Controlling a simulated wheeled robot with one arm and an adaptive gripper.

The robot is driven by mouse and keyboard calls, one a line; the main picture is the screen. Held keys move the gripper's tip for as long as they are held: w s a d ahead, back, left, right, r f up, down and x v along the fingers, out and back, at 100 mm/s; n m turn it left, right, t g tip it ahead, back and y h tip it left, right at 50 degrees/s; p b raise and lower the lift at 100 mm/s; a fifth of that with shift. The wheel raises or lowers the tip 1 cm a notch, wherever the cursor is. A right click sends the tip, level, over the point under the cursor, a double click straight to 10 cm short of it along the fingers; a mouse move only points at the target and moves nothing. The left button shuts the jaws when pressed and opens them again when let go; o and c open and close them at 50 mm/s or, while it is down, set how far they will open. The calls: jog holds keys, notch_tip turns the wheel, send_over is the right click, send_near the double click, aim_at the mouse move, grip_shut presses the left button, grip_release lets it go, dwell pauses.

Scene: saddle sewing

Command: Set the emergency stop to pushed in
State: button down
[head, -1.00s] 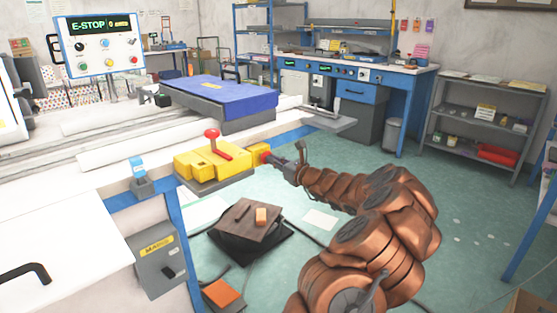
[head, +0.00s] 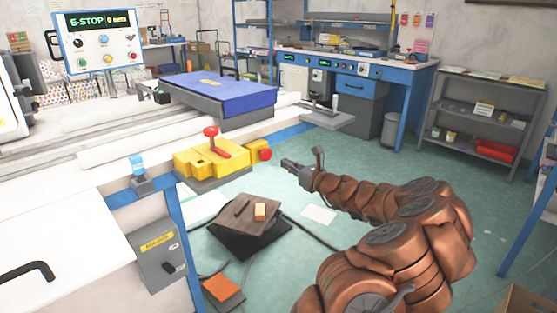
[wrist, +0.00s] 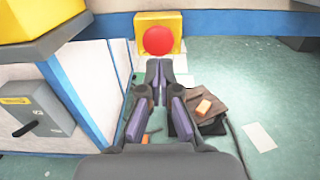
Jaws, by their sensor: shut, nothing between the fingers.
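The emergency stop is a red round button (head: 265,154) on a small yellow box (head: 256,147) at the table's front edge. In the wrist view the red button (wrist: 158,41) shows in front of its yellow box (wrist: 160,20), just beyond my fingertips. My gripper (head: 284,162) is shut and empty, pointing at the button from the right with a small gap in the head view. It also shows in the wrist view (wrist: 159,66), fingertips together below the button. The display panel (head: 101,40) reads E-STOP.
A larger yellow block with a red lever (head: 211,143) stands left of the button. A grey switch box (head: 161,257) hangs on the table's front. A dark pedal (head: 243,219) sits on the floor below. The floor to the right is open.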

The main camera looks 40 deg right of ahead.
jog(key=s, duration=0.7)
jog(key=shift+a+p, duration=0.15)
jog(key=shift+p, duration=0.25)
